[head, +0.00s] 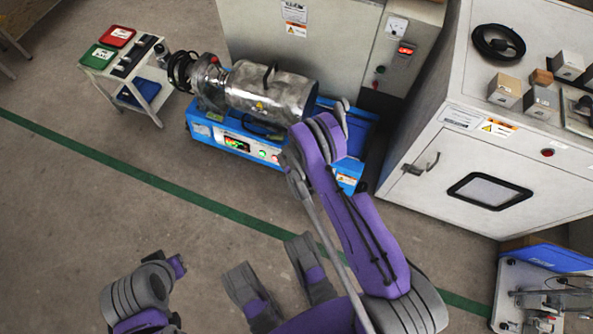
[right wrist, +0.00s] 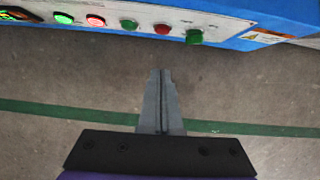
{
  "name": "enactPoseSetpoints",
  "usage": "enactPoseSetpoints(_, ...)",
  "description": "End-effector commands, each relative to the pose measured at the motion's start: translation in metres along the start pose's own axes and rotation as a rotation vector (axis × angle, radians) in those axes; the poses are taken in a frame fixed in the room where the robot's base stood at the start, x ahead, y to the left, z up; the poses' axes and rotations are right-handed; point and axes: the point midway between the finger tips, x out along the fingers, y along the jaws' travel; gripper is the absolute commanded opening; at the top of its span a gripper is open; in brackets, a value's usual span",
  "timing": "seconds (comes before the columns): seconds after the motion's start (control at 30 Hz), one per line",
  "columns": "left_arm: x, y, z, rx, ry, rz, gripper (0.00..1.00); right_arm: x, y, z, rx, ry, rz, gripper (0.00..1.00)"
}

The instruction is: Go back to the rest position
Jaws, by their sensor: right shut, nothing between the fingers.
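My right gripper (right wrist: 161,75) shows in the right wrist view, its two grey fingers shut together with nothing between them. Its tips are over bare floor, apart from the blue machine's front panel. In the head view my purple and grey right arm is raised and bent in front of the blue machine (head: 203,131); I cannot make out its fingers there. Part of my left arm shows at the lower left of the head view, low and folded. Its gripper fingers are not visible.
The blue machine carries a metal cylinder (head: 270,92). Its panel has several buttons (right wrist: 163,28). A white cart (head: 152,104) stands at the left, a white cabinet (head: 450,170) at the right and a blue bench (head: 545,257) at the lower right. The left floor is clear.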

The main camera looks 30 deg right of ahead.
Motion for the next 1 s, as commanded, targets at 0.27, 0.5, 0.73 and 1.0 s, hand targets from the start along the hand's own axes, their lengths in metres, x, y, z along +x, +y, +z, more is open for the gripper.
enactPoseSetpoints(0.27,0.0,0.0,0.0,0.0,0.0,0.0,0.0,0.0,0.0,0.0,0.0,0.0,0.0,0.0)
enactPoseSetpoints(0.5,0.0,0.0,0.0,0.0,0.0,0.0,0.0,0.0,0.0,0.0,0.0,0.0,0.0,0.0)
enactPoseSetpoints(0.73,0.0,0.0,0.0,0.0,0.0,0.0,0.0,0.0,0.0,0.0,0.001,0.0,0.0,0.0)
enactPoseSetpoints(1.0,0.0,0.0,0.0,0.0,0.0,0.0,0.0,-0.057,0.014,0.02,0.193,0.004,0.024,0.0)
